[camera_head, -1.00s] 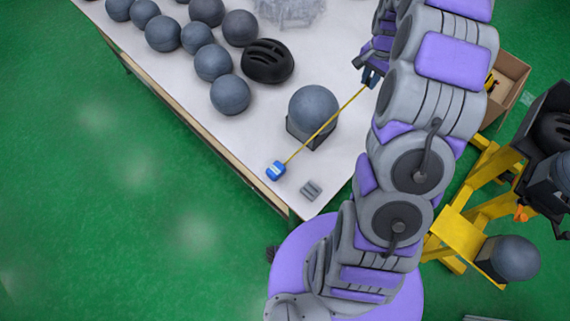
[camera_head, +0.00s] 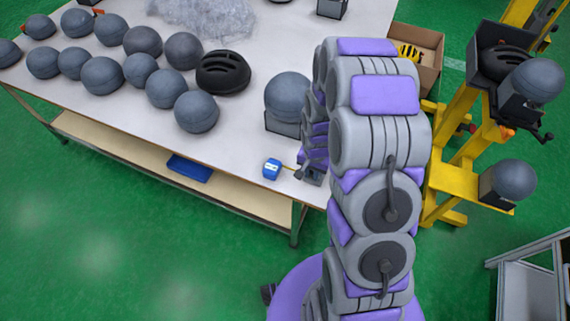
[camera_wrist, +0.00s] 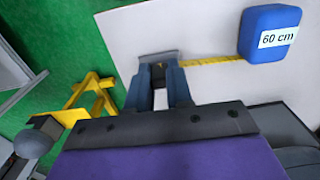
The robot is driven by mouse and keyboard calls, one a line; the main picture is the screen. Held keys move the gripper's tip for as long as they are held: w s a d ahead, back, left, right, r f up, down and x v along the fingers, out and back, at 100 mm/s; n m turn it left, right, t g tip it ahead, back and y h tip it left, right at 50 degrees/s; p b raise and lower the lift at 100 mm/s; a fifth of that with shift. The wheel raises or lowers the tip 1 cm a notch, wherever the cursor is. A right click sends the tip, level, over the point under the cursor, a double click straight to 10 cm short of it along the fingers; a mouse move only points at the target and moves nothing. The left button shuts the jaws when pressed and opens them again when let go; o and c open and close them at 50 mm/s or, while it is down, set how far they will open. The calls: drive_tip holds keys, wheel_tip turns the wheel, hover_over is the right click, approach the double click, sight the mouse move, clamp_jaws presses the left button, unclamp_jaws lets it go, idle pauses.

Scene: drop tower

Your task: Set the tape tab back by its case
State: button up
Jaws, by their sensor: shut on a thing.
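The blue tape case (camera_head: 272,168) sits on the white table near its front edge. In the wrist view the case (camera_wrist: 270,30) is at the upper right, with a "60 cm" label. A short yellow tape strip (camera_wrist: 212,61) runs left from it to the grey tape tab (camera_wrist: 158,57). My gripper (camera_wrist: 159,75) is shut on the tab, a short way from the case. In the head view my gripper (camera_head: 298,174) is just right of the case, and my arm partly hides it.
A grey ball on a dark stand (camera_head: 288,97) is just behind the case. Several grey balls (camera_head: 197,111) and a black helmet (camera_head: 222,72) stand farther left on the table (camera_head: 240,140). A yellow frame (camera_head: 455,180) stands right of the table. The tabletop left of the case is clear.

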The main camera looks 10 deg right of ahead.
drive_tip(key=a, duration=0.1)
drive_tip(key=w+a, duration=0.1)
drive_tip(key=shift+a+f, duration=0.3)
drive_tip(key=shift+a, duration=0.05)
drive_tip(key=w, duration=0.2)
drive_tip(key=w+b, duration=0.1)
drive_tip(key=w, duration=0.2)
drive_tip(key=w+a+f+b, duration=0.1)
drive_tip(key=w, duration=0.2)
drive_tip(key=shift+a, duration=0.1)
drive_tip(key=b, duration=0.1)
hover_over(282, 155)
drive_tip(key=a, duration=0.1)
drive_tip(key=shift+a+f, duration=0.15)
drive_tip(key=shift+f, duration=0.05)
drive_tip(key=shift+d+f, duration=0.2)
drive_tip(key=shift+d, duration=0.05)
drive_tip(key=f, duration=0.1)
drive_tip(key=d+f+b, duration=0.1)
drive_tip(key=f, duration=0.1)
drive_tip(key=shift+d, duration=0.1)
drive_tip(key=shift+a, duration=0.65)
drive_tip(key=o, duration=0.7)
drive_tip(key=shift+d, duration=0.25)
drive_tip(key=shift+o, duration=0.2)
drive_tip(key=shift+d, duration=0.25)
